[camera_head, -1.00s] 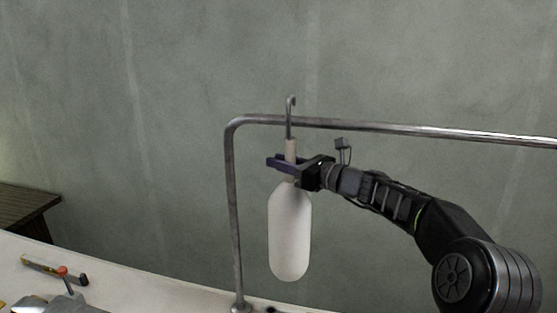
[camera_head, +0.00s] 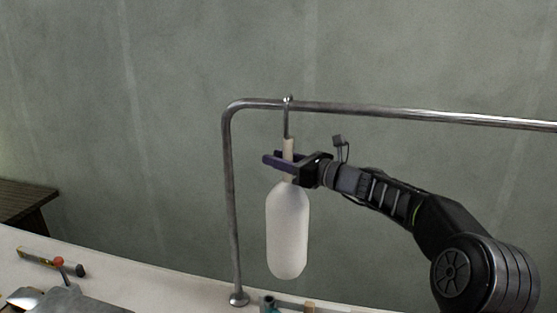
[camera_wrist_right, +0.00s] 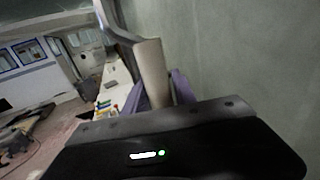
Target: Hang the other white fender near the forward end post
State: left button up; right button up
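A white fender (camera_head: 287,232) hangs upright beside the end post (camera_head: 233,205) of the metal rail (camera_head: 400,112). Its metal hook (camera_head: 287,118) reaches up to the top rail near the bend, and the hook's top is at the rail. I cannot tell if the hook bears on the rail. My right gripper (camera_head: 280,161) is shut on the fender's narrow neck, below the rail. In the right wrist view, the pale neck (camera_wrist_right: 151,72) stands between the purple fingers (camera_wrist_right: 160,92). My left gripper is not in view.
A white deck surface (camera_head: 150,285) runs below the rail, with tools (camera_head: 50,262) at the left. Small items (camera_head: 290,304) lie near the post foot. A dark wooden bench (camera_head: 25,205) stands at far left. A plain grey-green wall is behind.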

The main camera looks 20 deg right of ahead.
jog(key=o, duration=0.3)
jog(key=shift+f, duration=0.1)
jog(key=shift+f, duration=0.1)
jog(key=shift+s+d, duration=0.35)
jog(key=b+v, duration=0.2)
jog(key=v, duration=0.4)
jog(key=shift+s, duration=0.1)
jog(key=shift+s+d, duration=0.15)
jog(key=shift+s, duration=0.15)
